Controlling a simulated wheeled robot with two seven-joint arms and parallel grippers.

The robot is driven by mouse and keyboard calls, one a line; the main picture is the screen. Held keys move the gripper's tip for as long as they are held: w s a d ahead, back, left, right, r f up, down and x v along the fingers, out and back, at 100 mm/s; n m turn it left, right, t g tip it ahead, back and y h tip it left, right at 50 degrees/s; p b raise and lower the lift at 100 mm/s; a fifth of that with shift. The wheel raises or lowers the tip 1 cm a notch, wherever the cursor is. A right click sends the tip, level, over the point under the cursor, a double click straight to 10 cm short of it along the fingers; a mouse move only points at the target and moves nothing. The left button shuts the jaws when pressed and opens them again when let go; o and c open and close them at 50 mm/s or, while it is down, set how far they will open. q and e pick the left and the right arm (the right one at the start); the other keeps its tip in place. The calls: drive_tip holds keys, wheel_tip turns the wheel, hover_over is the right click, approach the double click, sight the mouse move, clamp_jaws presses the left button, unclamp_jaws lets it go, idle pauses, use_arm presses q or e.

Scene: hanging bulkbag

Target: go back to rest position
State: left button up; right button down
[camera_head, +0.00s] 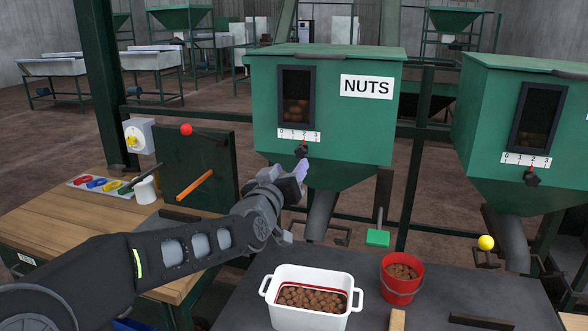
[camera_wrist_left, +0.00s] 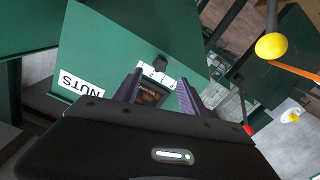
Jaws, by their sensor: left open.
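My left gripper (camera_head: 297,172) is raised in front of the green hopper (camera_head: 340,140) marked NUTS, just below its numbered scale and dark knob (camera_head: 302,151). It is open and empty. The left wrist view shows the two fingers (camera_wrist_left: 158,92) apart, with the hopper's scale (camera_wrist_left: 156,74) and knob between and beyond them. I cannot tell whether a finger touches the hopper. My left arm reaches in from the lower left over the table. My right gripper is in neither view.
A white tub (camera_head: 309,316) of nuts and a red bucket (camera_head: 402,291) stand on the dark table. A second green hopper (camera_head: 490,140) is at right. A wooden bench (camera_head: 60,222) with small items lies left, beside a green panel with a red ball (camera_head: 186,130) and orange handle (camera_head: 195,185).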

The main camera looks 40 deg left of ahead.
use_arm(q)
drive_tip(key=s+d+f+m+g+h, duration=0.1)
drive_tip(key=d+f+g+h, duration=0.1)
drive_tip(key=d+f, duration=0.75)
drive_tip(key=d+f+m+g+h, duration=0.1)
drive_tip(key=d+f+g+h, duration=0.3)
drive_tip(key=f, duration=1.1)
drive_tip(key=s+d+f+m+g+h, duration=0.1)
drive_tip(key=d+f+m, duration=0.1)
drive_tip(key=d+f, duration=0.8)
drive_tip(key=s+d+f+g+h, duration=0.1)
drive_tip(key=s+d+f+g, duration=0.3)
drive_tip(key=s+d+f, duration=0.3)
drive_tip(key=s+d+f+m+g+h, duration=0.1)
drive_tip(key=s+d+f+g, duration=0.4)
drive_tip(key=s+f, duration=1.2)
drive_tip(key=shift+s+d+f+m+h, duration=0.3)
drive_tip(key=shift+s+d+h, duration=0.2)
drive_tip(key=shift+s+d, duration=0.65)
drive_tip(key=shift+s+a+r, duration=0.1)
drive_tip(key=shift+a, duration=0.15)
